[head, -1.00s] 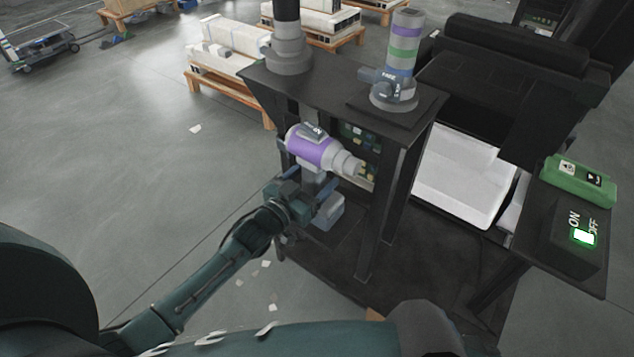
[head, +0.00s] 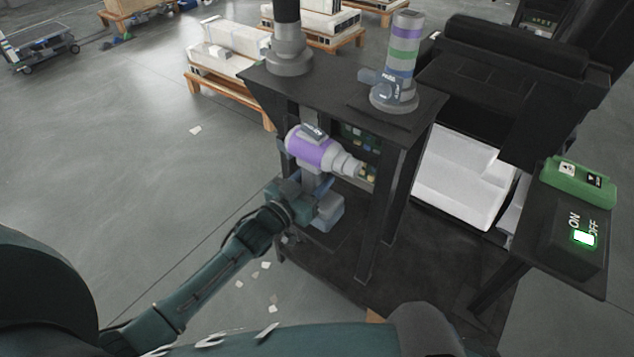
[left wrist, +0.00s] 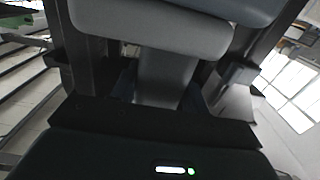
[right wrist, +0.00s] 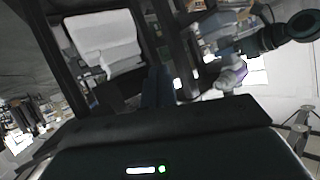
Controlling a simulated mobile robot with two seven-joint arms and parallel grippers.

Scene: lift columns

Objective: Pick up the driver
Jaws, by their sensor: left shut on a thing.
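The driver (head: 315,150) has a purple and grey body, with its nose pointing right toward the dark stand, and a grey handle with a blocky base (head: 328,210) below. It looks upright in front of the stand's open side. My left gripper (head: 312,185) is shut on the driver's handle. In the left wrist view the grey handle (left wrist: 165,78) sits between the fingers, with the driver's body above it. My right gripper (right wrist: 157,88) looks shut and empty in the right wrist view; it is outside the head view.
The dark stand (head: 335,85) carries a grey column and a banded column (head: 400,65) on top. Small coloured parts sit on its inner shelf. A white bin (head: 460,180) and a switch box (head: 575,235) are at the right. The floor at left is mostly clear.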

